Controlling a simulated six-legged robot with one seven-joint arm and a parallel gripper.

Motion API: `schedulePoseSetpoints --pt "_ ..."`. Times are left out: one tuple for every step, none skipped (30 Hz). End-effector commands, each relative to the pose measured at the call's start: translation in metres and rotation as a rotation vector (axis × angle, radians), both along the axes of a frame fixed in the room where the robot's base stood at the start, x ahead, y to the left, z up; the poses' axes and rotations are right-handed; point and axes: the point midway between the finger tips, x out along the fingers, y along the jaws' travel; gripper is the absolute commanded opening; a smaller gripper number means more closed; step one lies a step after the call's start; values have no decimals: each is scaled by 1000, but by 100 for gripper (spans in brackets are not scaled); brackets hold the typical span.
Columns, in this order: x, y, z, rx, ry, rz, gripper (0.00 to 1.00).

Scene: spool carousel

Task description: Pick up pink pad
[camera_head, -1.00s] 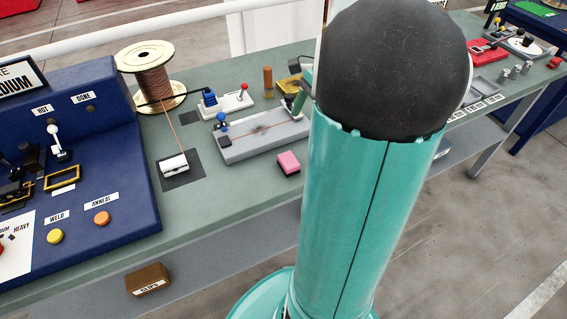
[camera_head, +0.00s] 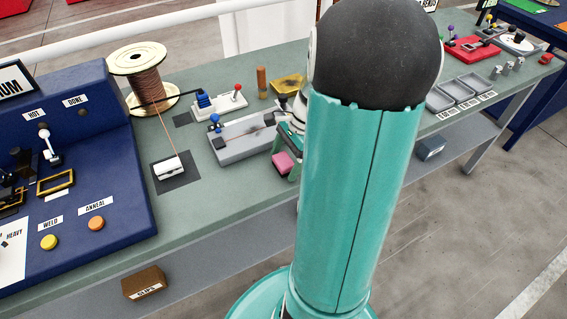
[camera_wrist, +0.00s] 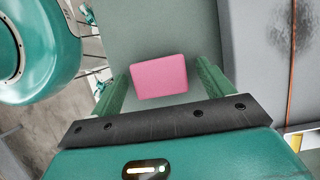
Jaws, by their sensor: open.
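The pink pad (camera_head: 283,163) lies on the grey-green bench top, in front of the grey fixture block. In the wrist view the pink pad (camera_wrist: 159,77) shows as a plain pink rectangle between the two green fingers of my gripper (camera_wrist: 160,88). A gap shows between the pad and each finger. In the head view my gripper (camera_head: 287,150) is at the pad, partly hidden behind my arm. My gripper is open and holds nothing.
The grey fixture block (camera_head: 240,140) with a wire along it stands close behind the pad. A wire spool (camera_head: 146,85), a white clamp (camera_head: 168,167) and a blue control panel (camera_head: 100,190) stand to the left. Small grey trays (camera_head: 458,90) lie to the right.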

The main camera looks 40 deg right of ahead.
Motion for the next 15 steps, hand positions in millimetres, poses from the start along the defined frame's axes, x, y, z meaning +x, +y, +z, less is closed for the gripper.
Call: schedulePoseSetpoints --pt "0 0 0 0 -1 0 80" --pt "0 0 0 0 -1 0 80" --pt "0 0 0 0 -1 0 80" --pt "0 0 0 0 -1 0 80" --pt "0 0 0 0 -1 0 78" --pt "0 0 0 0 -1 0 70" --pt "0 0 0 0 -1 0 64" --pt "0 0 0 0 -1 0 58" --pt "0 0 0 0 -1 0 51" --pt "0 0 0 0 -1 0 45" --pt "0 0 0 0 -1 0 39" --pt "0 0 0 0 -1 0 31" --pt "0 0 0 -1 -1 0 31" --pt "0 0 0 -1 -1 0 27" --pt "0 -1 1 -1 -1 0 27"
